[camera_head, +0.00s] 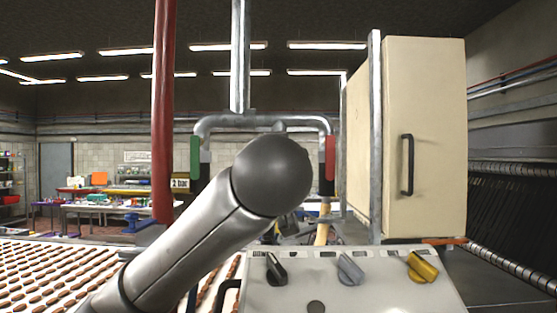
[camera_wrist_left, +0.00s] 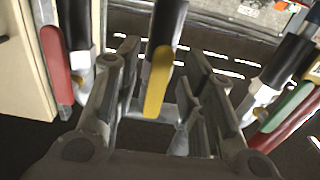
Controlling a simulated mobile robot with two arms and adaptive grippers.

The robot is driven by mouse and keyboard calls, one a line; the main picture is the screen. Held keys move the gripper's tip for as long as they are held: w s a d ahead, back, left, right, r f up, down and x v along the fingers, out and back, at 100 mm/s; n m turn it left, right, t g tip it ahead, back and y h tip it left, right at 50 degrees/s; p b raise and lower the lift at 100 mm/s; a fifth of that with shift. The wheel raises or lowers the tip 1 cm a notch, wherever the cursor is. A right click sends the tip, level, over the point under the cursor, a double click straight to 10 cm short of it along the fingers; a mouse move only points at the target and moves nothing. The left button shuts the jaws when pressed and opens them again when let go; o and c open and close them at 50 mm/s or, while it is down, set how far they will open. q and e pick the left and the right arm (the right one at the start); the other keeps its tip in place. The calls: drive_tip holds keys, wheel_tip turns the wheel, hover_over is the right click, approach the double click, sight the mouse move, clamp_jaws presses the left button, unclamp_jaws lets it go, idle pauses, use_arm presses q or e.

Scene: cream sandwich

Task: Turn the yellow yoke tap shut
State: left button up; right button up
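The yellow tap handle (camera_wrist_left: 158,82) shows in the left wrist view, hanging from a black-sleeved pipe. My left gripper (camera_wrist_left: 166,58) is open, with one finger on each side of the yellow handle. I cannot tell whether either finger touches it. In the head view my left arm crosses the middle and hides the yellow tap and most of the gripper. The grey pipe yoke (camera_head: 222,121) shows above the arm. My right gripper is in neither view.
A green handle (camera_head: 195,157) and a red handle (camera_head: 330,158) hang on the yoke's outer branches. Below is a control panel (camera_head: 380,295) with black, grey and yellow knobs. A cream cabinet (camera_head: 435,130) stands at right, a red pipe (camera_head: 163,110) at left.

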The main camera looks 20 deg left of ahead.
use_arm(q)
drive_tip(key=shift+s, duration=0.1)
clamp_jaws()
drive_tip(key=shift+s+a+r+m+b, duration=0.2)
drive_tip(key=shift+a+r+m+b, duration=0.4)
drive_tip(key=shift+m, duration=2.4)
drive_tip(key=shift+s+a+r+m+b, duration=0.25)
drive_tip(key=shift+a+r+m, duration=0.55)
drive_tip(key=shift+m, duration=2.2)
drive_tip(key=shift+s+a+r+m+b, duration=0.1)
drive_tip(key=shift+a+r+m+b, duration=0.55)
drive_tip(key=shift+m, duration=2.35)
drive_tip(key=shift+r, duration=0.1)
